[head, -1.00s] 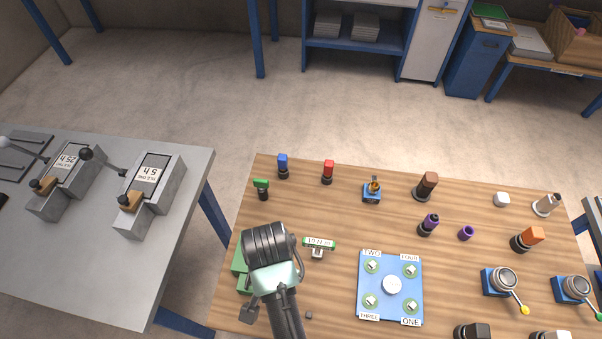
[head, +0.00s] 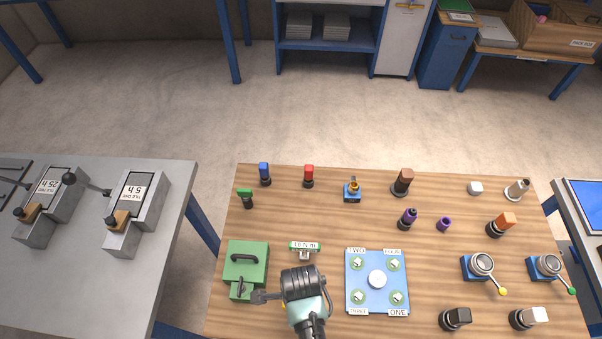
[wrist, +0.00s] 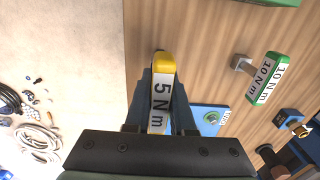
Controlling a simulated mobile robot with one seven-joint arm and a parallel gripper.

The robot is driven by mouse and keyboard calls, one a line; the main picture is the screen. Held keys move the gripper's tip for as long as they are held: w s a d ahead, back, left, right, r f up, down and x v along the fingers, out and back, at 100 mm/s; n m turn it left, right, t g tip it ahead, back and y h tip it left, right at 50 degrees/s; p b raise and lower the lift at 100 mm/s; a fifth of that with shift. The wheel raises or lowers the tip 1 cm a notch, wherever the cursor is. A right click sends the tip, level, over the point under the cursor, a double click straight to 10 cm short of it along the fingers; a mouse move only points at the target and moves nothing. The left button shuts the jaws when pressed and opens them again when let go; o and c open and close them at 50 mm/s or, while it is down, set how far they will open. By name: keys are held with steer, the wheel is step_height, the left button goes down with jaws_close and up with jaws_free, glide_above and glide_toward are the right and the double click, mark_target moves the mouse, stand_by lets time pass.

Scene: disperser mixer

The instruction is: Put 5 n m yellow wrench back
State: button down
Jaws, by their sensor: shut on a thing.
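The wrench with the yellow end and the "5 N m" label (wrist: 161,95) is between the two fingers of my gripper (wrist: 163,84) in the wrist view. My gripper is shut on it, with the yellow end towards the top of the picture. In the head view my arm's wrist covers the fingers and most of the wrench, above the front of the wooden table (head: 330,225). The green "10 N m" wrench (head: 304,247) rests on a small holder just behind my wrist. It also shows at right in the wrist view (wrist: 266,79). No empty holder is clearly visible.
A green box (head: 262,258) with a dark handle stands left of my wrist. A blue plate (head: 351,280) with labelled positions lies close on the right. Coloured tools stand along the back. A grey table (head: 160,260) with two gauge blocks lies left, across a gap.

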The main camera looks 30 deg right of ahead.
steer(key=shift+f, duration=2.35)
steer(key=shift+f+b, duration=0.45)
steer(key=shift+f, duration=0.2)
steer(key=c, duration=0.8)
jaws_free()
steer(key=shift+o, duration=0.2)
